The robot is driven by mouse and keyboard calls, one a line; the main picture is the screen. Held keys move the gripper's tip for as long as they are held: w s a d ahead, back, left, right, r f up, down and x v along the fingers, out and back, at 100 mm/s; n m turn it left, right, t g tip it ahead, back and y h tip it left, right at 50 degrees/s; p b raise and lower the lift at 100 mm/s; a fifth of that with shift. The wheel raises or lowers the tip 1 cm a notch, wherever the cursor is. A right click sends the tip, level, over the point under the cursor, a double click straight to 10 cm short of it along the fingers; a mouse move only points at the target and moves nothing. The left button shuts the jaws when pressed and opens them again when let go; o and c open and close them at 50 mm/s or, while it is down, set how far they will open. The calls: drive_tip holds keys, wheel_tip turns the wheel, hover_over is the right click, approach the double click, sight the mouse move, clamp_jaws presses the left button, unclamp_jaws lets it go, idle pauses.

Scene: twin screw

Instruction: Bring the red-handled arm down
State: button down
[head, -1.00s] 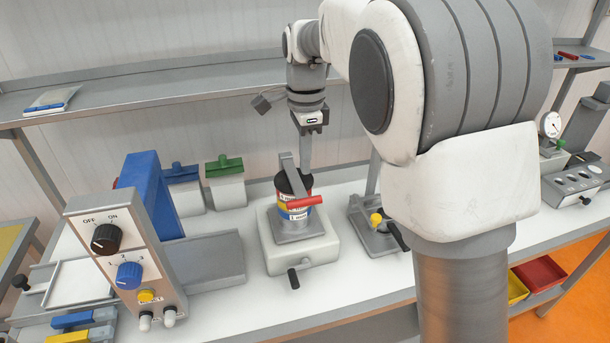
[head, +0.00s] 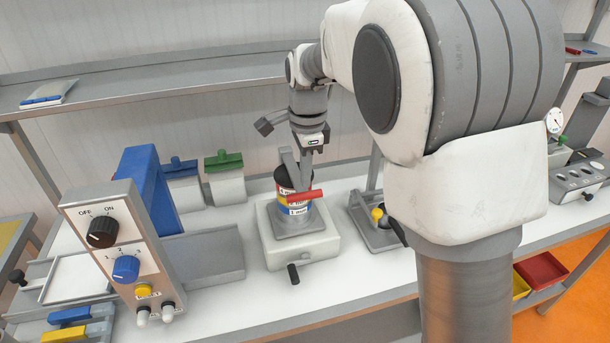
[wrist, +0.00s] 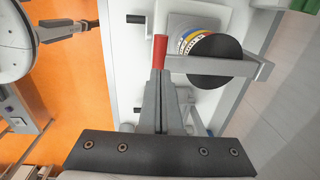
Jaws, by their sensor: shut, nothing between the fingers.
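The red handle (head: 304,197) is on a grey swing arm (head: 288,168) that rises tilted over a drum with coloured, numbered bands (head: 297,209). The drum sits on a pale base. In the wrist view the red handle (wrist: 160,51) lies just beyond my fingertips, and the grey arm (wrist: 212,67) runs right from it, past a black disc (wrist: 216,60). My gripper (wrist: 160,74) is shut and empty, its tips at the end of the handle. I cannot tell whether they touch it. In the head view my gripper (head: 303,183) points down right behind the handle.
A control box (head: 123,250) with knobs stands at left. Blue and green lidded bins (head: 224,180) stand behind. A small device with a yellow ball (head: 377,214) is close at right. A crank with a black grip (head: 293,272) sticks out in front of the base.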

drive_tip(key=shift+s+f+t+b, duration=0.2)
drive_tip(key=shift+f+t+b, duration=0.1)
drive_tip(key=shift+f+b, duration=0.5)
drive_tip(key=shift+s+d+f, duration=0.15)
drive_tip(key=shift+s+f, duration=0.1)
drive_tip(key=shift+f, duration=0.35)
drive_tip(key=shift+f, duration=0.1)
drive_tip(key=shift+d+r+p, duration=0.1)
drive_tip(key=shift+r+p, duration=0.3)
drive_tip(key=shift+r, duration=0.15)
wheel_tip(320, 180, up, 15)
drive_tip(key=n+p, duration=0.2)
drive_tip(key=n, duration=0.1)
hover_over(306, 197)
drive_tip(key=s+d, duration=0.5)
drive_tip(key=s, duration=0.3)
drive_tip(key=s+d+f+n+t, duration=0.2)
drive_tip(key=s+n, duration=0.4)
drive_tip(key=s, duration=0.3)
drive_tip(key=s+d+f+n+t, duration=0.2)
drive_tip(key=s+d+f+n, duration=0.2)
drive_tip(key=s, duration=0.5)
drive_tip(key=shift+d+f+n, duration=0.2)
drive_tip(key=shift+d+n, duration=0.25)
drive_tip(key=shift+n, duration=0.45)
